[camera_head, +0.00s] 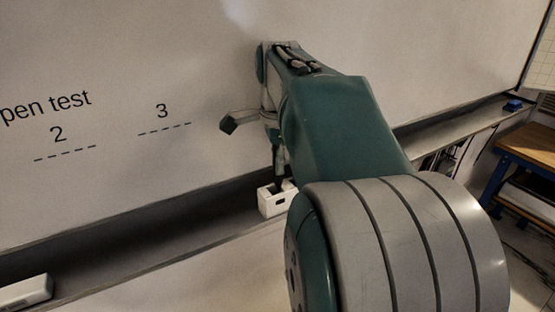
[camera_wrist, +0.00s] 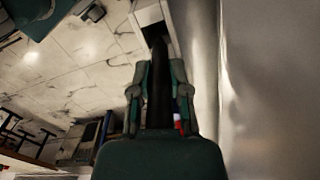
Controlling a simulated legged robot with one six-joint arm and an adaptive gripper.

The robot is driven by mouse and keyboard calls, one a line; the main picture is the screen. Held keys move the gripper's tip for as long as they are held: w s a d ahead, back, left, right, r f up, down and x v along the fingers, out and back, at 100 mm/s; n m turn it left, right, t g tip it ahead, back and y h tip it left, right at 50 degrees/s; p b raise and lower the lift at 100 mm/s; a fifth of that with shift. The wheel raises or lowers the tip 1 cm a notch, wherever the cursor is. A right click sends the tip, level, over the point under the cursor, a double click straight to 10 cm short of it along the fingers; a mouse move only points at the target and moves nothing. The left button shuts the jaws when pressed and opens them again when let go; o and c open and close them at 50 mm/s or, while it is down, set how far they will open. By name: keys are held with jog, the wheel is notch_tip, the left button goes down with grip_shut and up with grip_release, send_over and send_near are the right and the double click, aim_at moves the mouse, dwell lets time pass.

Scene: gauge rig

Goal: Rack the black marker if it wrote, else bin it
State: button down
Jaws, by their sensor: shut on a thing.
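The black marker (camera_wrist: 159,88) is a long dark shape between the fingers of my gripper (camera_wrist: 159,72) in the wrist view. My gripper is shut on it. Its far end reaches a white slotted block (camera_wrist: 147,16), also in the head view (camera_head: 267,206), on the ledge below the whiteboard. A dark end (camera_head: 278,183) shows at the block's top; I cannot tell how deep it sits. The whiteboard (camera_head: 130,60) reads "pen test", with dashed lines under 2 (camera_head: 65,153) and 3 (camera_head: 163,128). I see no ink stroke by either; my arm hides part of the board.
The dark ledge (camera_head: 150,222) runs along the board's foot. A white object (camera_head: 25,291) lies at its left and a small blue object (camera_head: 513,105) at its far right. A wooden bench (camera_head: 530,145) stands at right. No bin is clearly identifiable.

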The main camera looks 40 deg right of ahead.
jog(key=shift+s+f, duration=0.1)
jog(key=shift+f, duration=0.5)
jog(key=c, duration=0.5)
grip_release()
jog(key=o, duration=0.5)
jog(key=shift+w+d+r, duration=0.1)
jog(key=shift+r, duration=0.65)
jog(key=shift+w+d+r, duration=0.1)
jog(key=shift+r, duration=0.65)
jog(key=shift+a+r, duration=0.2)
jog(key=shift+r, duration=1.05)
jog(key=shift+d+r, duration=0.1)
jog(key=shift+r, duration=2.25)
